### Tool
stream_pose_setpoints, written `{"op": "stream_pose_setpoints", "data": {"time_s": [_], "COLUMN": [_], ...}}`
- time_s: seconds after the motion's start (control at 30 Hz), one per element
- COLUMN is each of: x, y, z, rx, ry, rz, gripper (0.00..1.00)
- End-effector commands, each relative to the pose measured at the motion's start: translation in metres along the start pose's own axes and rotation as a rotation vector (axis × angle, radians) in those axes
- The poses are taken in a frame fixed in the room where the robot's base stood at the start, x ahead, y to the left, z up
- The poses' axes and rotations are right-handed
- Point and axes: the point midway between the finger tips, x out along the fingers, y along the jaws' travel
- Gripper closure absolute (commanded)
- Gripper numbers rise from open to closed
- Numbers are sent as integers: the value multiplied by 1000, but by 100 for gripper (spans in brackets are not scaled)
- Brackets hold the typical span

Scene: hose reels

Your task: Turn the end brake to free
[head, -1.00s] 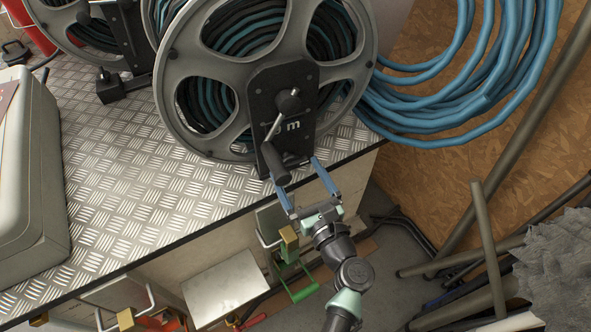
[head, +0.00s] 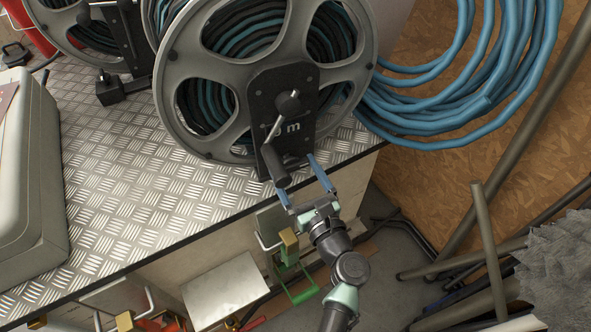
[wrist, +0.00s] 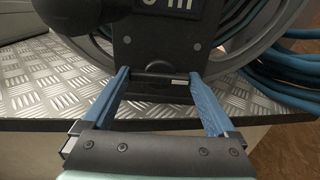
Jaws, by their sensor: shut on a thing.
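The hose reel (head: 190,132) with dark and blue hose stands on the bench, its black end plate (head: 297,80) facing me. A crank with a dark handle (head: 275,166) hangs in front of the plate. A short dark bar with a small pale mark, which I take for the end brake (wrist: 157,82), lies across the plate's foot in the wrist view. In the wrist view my gripper (wrist: 158,80) shows both fingertips. The crank handle hides part of this in the head view.
The chequer-plate bench (head: 130,190) ends just below the reel. A pale case (head: 35,170) stands at left and a second reel (head: 85,25) behind. Blue hose coils (head: 440,125) hang at right. Pipes (head: 487,250) lean at lower right.

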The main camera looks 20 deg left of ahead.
Motion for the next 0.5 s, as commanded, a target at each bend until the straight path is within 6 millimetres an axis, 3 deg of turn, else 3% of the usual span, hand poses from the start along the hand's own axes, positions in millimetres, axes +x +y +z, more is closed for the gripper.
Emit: {"op": "stream_pose_setpoints", "data": {"time_s": [0.27, 0.5], "x": [0, 0], "y": [1, 0], "z": [-2, -3], "rx": [-105, -302], "ry": [0, 0], "rz": [1, 0], "gripper": [63, 63]}}
